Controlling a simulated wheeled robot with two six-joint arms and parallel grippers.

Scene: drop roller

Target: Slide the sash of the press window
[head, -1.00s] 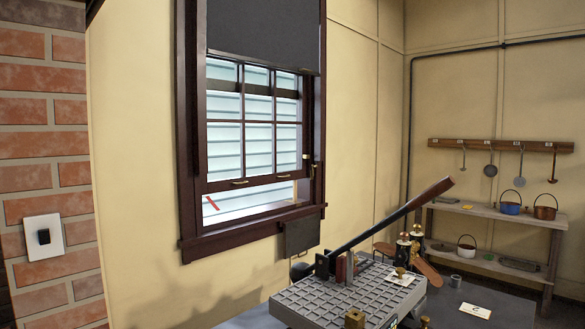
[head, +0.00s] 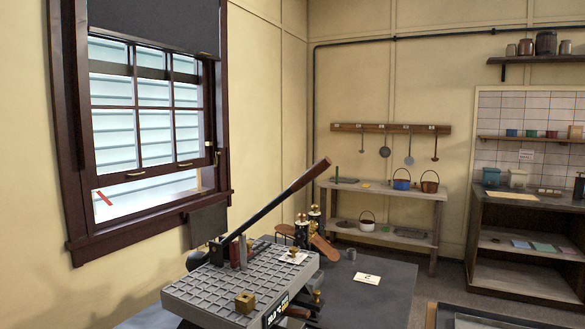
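The press window (head: 140,120) is on the left wall in the head view, in a dark brown frame. Its sash (head: 143,125) has several panes and two small brass pulls on its bottom rail. The sash is partly raised, with an open gap between its bottom rail and the sill (head: 150,228). A dark blind (head: 160,22) covers the top of the window. A red strip (head: 104,198) shows in the gap. Neither of my grippers is in view.
A grey table (head: 372,285) below the window holds a press with a grid bed (head: 225,285) and a long raised lever (head: 280,205). A shelf with pots (head: 385,192) and a cabinet (head: 525,235) stand farther right. Some floor shows between them.

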